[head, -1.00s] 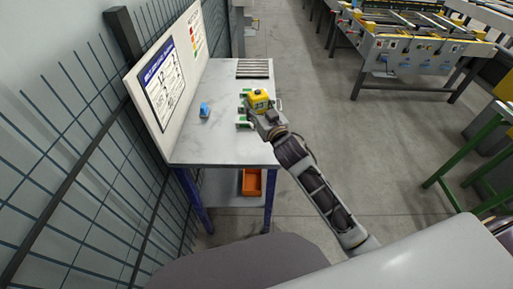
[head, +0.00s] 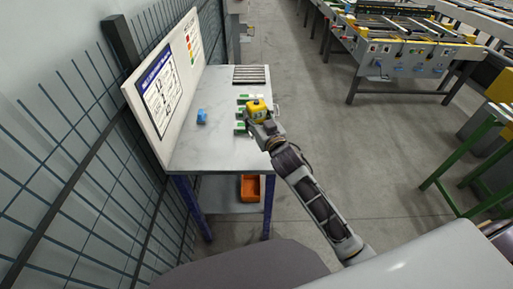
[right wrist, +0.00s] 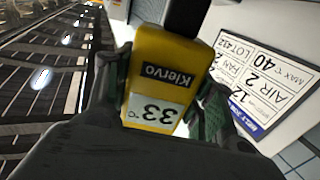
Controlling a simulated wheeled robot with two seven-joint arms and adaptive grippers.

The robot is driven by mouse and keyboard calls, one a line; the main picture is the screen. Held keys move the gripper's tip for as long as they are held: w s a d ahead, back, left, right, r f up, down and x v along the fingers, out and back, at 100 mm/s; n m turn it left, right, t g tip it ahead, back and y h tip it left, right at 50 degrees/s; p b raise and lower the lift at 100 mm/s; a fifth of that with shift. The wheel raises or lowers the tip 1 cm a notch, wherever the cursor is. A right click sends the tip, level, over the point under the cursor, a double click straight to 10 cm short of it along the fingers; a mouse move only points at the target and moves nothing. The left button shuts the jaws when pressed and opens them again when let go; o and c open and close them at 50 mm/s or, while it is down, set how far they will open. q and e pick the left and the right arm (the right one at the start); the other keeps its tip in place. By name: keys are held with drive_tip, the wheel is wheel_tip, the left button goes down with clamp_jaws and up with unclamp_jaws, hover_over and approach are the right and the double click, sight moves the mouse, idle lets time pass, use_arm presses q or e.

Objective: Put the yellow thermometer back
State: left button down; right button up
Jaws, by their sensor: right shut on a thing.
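The yellow thermometer (head: 256,108) is held over the right side of the worktable (head: 215,143). In the right wrist view the thermometer (right wrist: 166,72) fills the space between the fingers, with a dark label and a display reading 33 °C, upside down. My right gripper (head: 263,119) is shut on it. Small green-and-white pieces (head: 240,127) lie on the tabletop beside and beneath the thermometer, partly hidden by it. I cannot tell whether the thermometer touches the table. My left gripper is not in view.
A blue object (head: 202,116) stands left on the table, and a dark slotted rack (head: 251,75) lies at its back. A board (head: 167,80) with printed sheets rises along the left edge. An orange bin (head: 250,187) is on the lower shelf. The table's near middle is clear.

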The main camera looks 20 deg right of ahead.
wheel_tip(320, 180, down, 5)
drive_tip(key=shift+f, duration=0.1)
drive_tip(key=shift+f+b, duration=0.3)
drive_tip(key=shift+f, duration=0.05)
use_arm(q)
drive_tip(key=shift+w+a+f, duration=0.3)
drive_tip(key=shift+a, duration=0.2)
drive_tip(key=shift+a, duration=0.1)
use_arm(e)
drive_tip(key=shift+f, duration=0.1)
drive_tip(key=shift+f, duration=1.75)
use_arm(q)
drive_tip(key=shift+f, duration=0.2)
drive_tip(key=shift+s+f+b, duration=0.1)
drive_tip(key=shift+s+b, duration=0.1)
drive_tip(key=shift+b, duration=0.1)
use_arm(e)
drive_tip(key=shift+f, duration=0.15)
